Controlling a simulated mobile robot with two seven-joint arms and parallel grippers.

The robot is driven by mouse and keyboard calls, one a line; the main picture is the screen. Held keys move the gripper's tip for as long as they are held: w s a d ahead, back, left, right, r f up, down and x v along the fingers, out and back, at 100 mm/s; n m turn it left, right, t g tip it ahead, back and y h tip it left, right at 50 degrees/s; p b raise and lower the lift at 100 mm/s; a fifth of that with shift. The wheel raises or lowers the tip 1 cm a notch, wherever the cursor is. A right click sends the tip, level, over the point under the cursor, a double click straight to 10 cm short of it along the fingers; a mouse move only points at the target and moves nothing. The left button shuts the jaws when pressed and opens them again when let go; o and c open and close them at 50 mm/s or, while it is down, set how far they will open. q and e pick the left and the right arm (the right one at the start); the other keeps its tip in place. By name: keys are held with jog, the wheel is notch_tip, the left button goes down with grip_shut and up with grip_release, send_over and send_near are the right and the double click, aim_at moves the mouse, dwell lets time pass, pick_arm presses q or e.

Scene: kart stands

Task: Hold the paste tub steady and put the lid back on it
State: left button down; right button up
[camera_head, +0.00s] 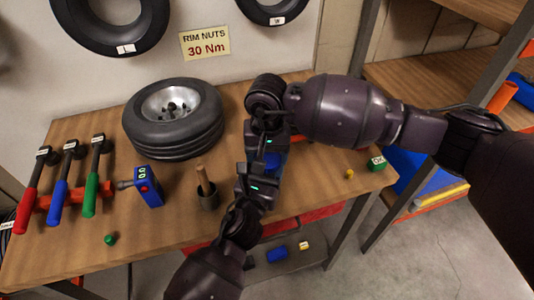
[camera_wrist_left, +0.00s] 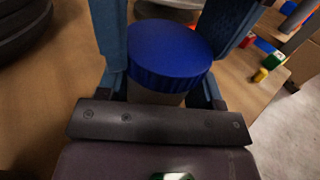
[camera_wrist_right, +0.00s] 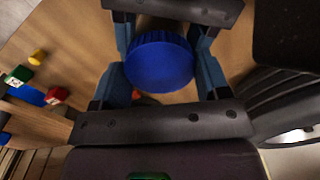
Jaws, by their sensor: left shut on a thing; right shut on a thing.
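The paste tub (camera_wrist_left: 150,95) shows in the left wrist view as a pale body under its blue lid (camera_wrist_left: 168,48). The lid appears level on the tub's top; whether it is fully seated I cannot tell. My left gripper (camera_head: 262,172) is shut on the tub from the near side. My right gripper (camera_head: 266,145) comes from the far side and is shut on the lid. In the right wrist view the round lid (camera_wrist_right: 160,62) lies between my right fingers. In the head view the grippers hide most of the tub, with a little blue (camera_head: 272,160) showing.
A wheel (camera_head: 172,140) lies on the wooden table, left of the grippers. A green box (camera_head: 376,163) and yellow piece (camera_head: 349,174) sit at right.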

jog(key=o, duration=1)
jog(key=shift+r, duration=2.3)
jog(key=shift+c, duration=0.2)
jog(key=shift+r+m, duration=0.7)
jog(key=shift+r, duration=1.05)
jog(key=shift+c, duration=0.2)
